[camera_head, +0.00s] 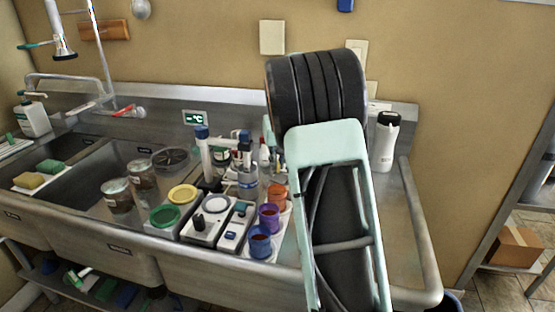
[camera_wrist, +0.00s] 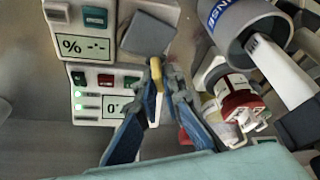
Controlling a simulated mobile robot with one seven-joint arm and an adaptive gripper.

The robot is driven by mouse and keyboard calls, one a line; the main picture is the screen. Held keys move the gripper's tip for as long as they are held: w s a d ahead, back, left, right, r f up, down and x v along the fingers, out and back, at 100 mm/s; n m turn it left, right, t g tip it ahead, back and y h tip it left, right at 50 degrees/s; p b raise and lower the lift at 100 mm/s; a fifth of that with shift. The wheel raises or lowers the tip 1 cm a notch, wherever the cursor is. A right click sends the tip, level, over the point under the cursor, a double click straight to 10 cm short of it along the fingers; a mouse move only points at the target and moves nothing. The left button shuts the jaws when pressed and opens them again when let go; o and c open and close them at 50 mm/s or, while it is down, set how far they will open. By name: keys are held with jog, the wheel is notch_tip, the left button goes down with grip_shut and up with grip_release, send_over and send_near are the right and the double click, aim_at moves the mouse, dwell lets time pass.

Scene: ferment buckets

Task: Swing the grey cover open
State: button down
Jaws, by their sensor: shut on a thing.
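The grey cover (camera_wrist: 148,35) is a small square plate at the top middle of the wrist view, beside the white display panels. It looks turned at an angle to them; I cannot tell how far it stands open. A yellow tab (camera_wrist: 155,76) extends below it. My gripper (camera_wrist: 162,78) has its blue-padded fingers close together around the tab, shut on it. In the head view my own arm hides the gripper, and I cannot make out the cover there.
White panels with a percent display (camera_wrist: 85,46) and lit buttons lie left of the fingers. A blue-grey rinse container (camera_wrist: 240,25) and a red-and-white jar (camera_wrist: 238,98) are close on the right. A white bottle (camera_head: 386,143) stands right of my arm.

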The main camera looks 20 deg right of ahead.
aim_at(274, 180)
jog(key=m+h+p, duration=0.1)
jog(key=m, duration=0.1)
jog(key=m+p, duration=0.1)
jog(key=m, duration=0.2)
jog(key=shift+r+h+p, duration=0.1)
jog(key=shift+h+p, duration=0.3)
jog(key=shift+g, duration=0.3)
jog(key=c, duration=2.1)
grip_release()
jog(key=v, duration=1.2)
jog(key=shift+a, duration=0.1)
